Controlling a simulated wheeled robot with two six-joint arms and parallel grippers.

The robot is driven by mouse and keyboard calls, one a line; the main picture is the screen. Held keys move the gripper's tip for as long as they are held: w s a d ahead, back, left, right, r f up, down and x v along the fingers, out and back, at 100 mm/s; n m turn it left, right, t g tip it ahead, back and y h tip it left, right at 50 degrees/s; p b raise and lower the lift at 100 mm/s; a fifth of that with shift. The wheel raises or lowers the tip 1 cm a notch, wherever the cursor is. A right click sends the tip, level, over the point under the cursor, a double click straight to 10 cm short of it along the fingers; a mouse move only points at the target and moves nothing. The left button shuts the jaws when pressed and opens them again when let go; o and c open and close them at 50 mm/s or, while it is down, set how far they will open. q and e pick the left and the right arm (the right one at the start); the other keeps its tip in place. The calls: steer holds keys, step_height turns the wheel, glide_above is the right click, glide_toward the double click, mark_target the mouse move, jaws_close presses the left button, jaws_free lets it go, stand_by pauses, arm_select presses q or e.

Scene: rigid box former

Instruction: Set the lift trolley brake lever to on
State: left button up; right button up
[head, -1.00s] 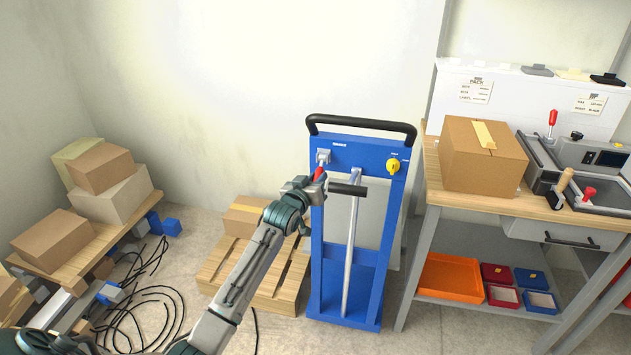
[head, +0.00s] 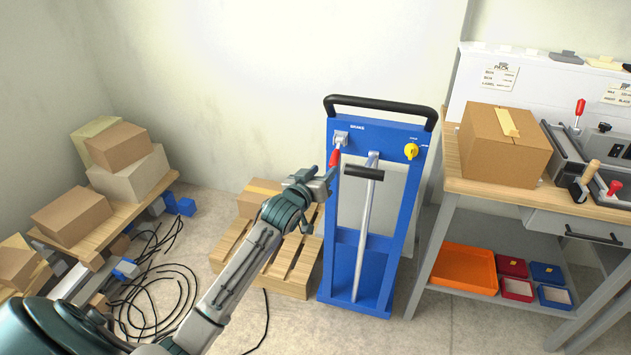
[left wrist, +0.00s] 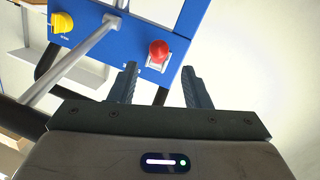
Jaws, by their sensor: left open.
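The blue lift trolley (head: 398,200) stands upright against the wall, with a black push handle on top. Its brake lever (head: 335,157) has a red grip and hangs down, slightly slanted, from a pale plate at the panel's upper left. In the left wrist view the red grip (left wrist: 159,50) points towards the camera, beyond the fingertips and roughly between them. My left gripper (head: 326,177) is open and empty, just below and left of the red grip in the head view. It appears apart from the lever. My right gripper is not in view.
A yellow knob (head: 411,151) sits on the panel's right side. A black T-handle (head: 364,172) on a grey bar stands in front of the trolley. A wooden pallet (head: 278,272) lies left of it, and a workbench (head: 480,188) with a cardboard box (head: 505,145) stands right.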

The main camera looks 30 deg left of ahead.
arm_select(q)
steer(key=shift+s+d+r, duration=0.1)
steer(key=shift+s+r, duration=0.05)
steer(key=shift+s, duration=1.85)
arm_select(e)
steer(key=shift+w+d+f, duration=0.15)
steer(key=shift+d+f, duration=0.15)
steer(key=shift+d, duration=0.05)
